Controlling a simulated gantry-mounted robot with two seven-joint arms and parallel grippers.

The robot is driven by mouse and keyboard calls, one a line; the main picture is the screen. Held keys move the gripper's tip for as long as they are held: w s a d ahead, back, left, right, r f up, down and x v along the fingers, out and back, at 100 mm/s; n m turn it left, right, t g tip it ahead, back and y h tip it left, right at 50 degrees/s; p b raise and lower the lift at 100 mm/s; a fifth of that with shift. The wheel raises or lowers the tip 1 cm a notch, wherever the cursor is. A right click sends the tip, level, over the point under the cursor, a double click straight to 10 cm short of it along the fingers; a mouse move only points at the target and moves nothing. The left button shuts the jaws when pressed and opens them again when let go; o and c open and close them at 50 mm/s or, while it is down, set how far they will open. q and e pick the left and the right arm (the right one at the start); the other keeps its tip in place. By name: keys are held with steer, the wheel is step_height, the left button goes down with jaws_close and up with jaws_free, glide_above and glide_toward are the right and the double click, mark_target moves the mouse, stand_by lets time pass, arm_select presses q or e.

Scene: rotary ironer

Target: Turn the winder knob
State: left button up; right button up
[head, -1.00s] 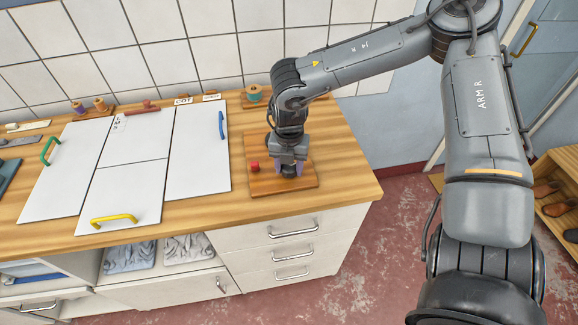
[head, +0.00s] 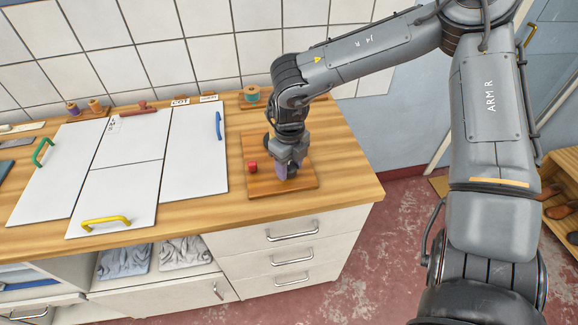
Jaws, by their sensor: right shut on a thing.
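The winder's wooden base board (head: 262,187) lies on the right end of the wooden worktop, with a small red part (head: 252,167) at its left. My right gripper (head: 289,170) points down over the middle of the board. It is shut on the winder knob, which is mostly hidden behind the fingers. A purple part (head: 282,158) shows at the fingers; I cannot tell whether it belongs to the gripper or the winder. My left gripper is out of view.
White panels with green (head: 42,152), yellow (head: 106,222) and blue (head: 218,126) handles lie left of the board. A teal spool (head: 252,93) and other spools (head: 95,106) stand along the tiled wall. Drawers (head: 290,250) are below. Bare worktop (head: 340,165) lies right of the board.

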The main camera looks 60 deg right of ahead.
mark_target(290, 166)
steer(key=n, duration=0.4)
steer(key=shift+d+n, duration=0.15)
steer(key=shift+n, duration=2.05)
steer(key=o, duration=1.1)
steer(key=shift+c, duration=0.2)
step_height(290, 166, up, 11)
